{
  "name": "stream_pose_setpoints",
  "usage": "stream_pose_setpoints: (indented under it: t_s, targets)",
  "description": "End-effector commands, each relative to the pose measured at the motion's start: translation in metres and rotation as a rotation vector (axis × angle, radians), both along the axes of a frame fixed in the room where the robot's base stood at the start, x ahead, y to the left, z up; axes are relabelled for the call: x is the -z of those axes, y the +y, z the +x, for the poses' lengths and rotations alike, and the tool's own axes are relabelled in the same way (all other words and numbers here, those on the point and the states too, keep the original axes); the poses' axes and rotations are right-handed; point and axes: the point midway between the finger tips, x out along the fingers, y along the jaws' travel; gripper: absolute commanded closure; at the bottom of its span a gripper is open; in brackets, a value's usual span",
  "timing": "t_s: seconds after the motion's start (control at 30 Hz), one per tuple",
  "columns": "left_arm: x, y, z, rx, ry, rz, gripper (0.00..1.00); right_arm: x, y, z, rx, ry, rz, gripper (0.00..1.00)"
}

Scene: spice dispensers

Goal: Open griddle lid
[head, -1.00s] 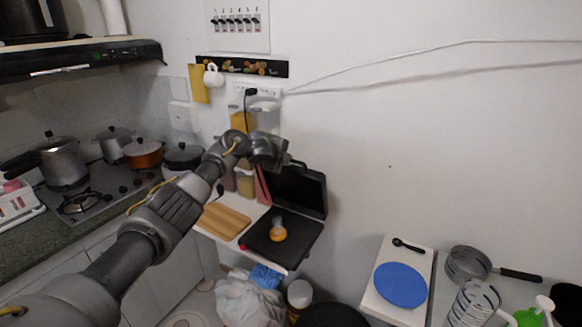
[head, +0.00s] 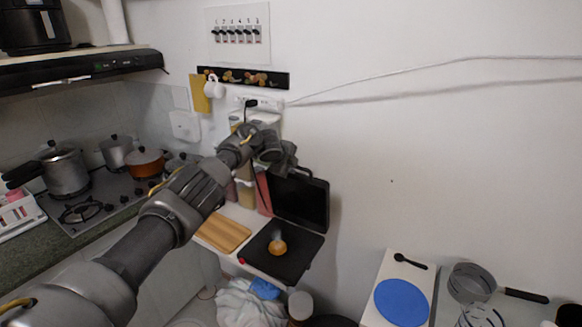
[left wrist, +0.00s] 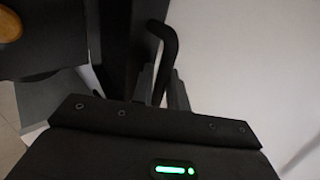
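The black griddle stands on a white shelf by the wall. Its lid (head: 300,201) is raised and stands steeply upright at the back. Its flat dark base (head: 299,260) is uncovered, with a small round orange-brown object (head: 277,247) on it. My left gripper (head: 290,169) is at the upper edge of the lid. In the left wrist view the black bent lid handle (left wrist: 166,52) runs down between the grey fingertips (left wrist: 163,90). Whether the fingers press on it cannot be made out. My right gripper is in neither view.
A wooden board (head: 222,233) lies left of the griddle, with spice dispensers (head: 247,190) behind it, partly hidden by my arm. Pots (head: 66,172) stand on the stove at left. A blue disc (head: 401,302) lies on a white board at right. The wall right of the lid is bare.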

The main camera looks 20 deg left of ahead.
Motion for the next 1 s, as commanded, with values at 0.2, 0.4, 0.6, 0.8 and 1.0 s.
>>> stream_pose_setpoints:
  t_s: [0.2,0.4,0.6,0.8,1.0]
  targets:
    - [0.000,0.000,0.000,0.001,0.000,0.000,0.83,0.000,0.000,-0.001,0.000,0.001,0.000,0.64]
    - [-0.003,0.000,-0.003,0.004,-0.003,-0.003,0.83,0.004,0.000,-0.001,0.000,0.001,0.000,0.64]
    - [-0.015,0.003,-0.017,0.005,-0.005,0.000,0.83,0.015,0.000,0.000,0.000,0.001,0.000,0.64]
    - [-0.039,0.007,-0.041,0.003,-0.007,0.003,0.83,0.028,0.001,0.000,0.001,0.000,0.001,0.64]
    - [-0.063,0.009,-0.066,0.004,-0.005,0.000,0.83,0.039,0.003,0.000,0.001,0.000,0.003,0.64]
